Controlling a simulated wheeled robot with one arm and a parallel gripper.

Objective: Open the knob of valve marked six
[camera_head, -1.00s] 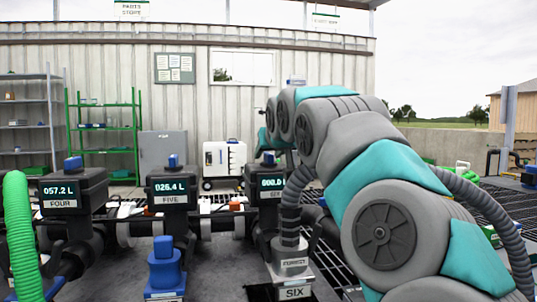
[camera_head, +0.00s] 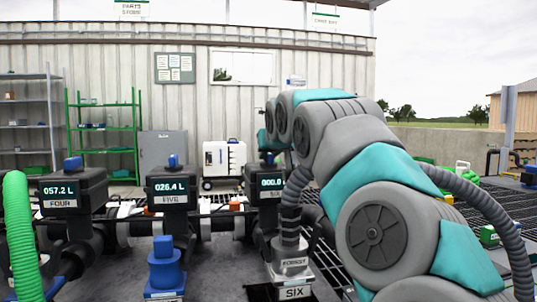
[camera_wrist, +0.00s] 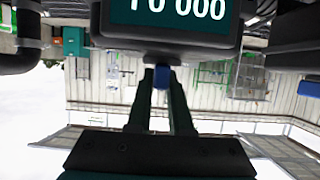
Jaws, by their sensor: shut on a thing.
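The valve unit marked SIX (camera_head: 265,184) is a dark box with a lit display, partly hidden behind my arm in the head view. In the wrist view its display (camera_wrist: 175,12) appears upside down and shows zeros. Its blue knob (camera_wrist: 161,79) sits on the box, between my fingers. My gripper (camera_wrist: 161,71) is shut on the knob, with a finger on each side. In the head view the fingers and the knob are hard to make out. A grey hose ends in a fitting on a base plate marked SIX (camera_head: 294,292).
Valve units FOUR (camera_head: 60,203) and FIVE (camera_head: 168,198), with blue knobs on top, stand to the left along the pipe. A blue plug (camera_head: 164,262) stands in front of FIVE. A green hose (camera_head: 18,235) is at the far left. Shelves (camera_head: 105,135) stand behind.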

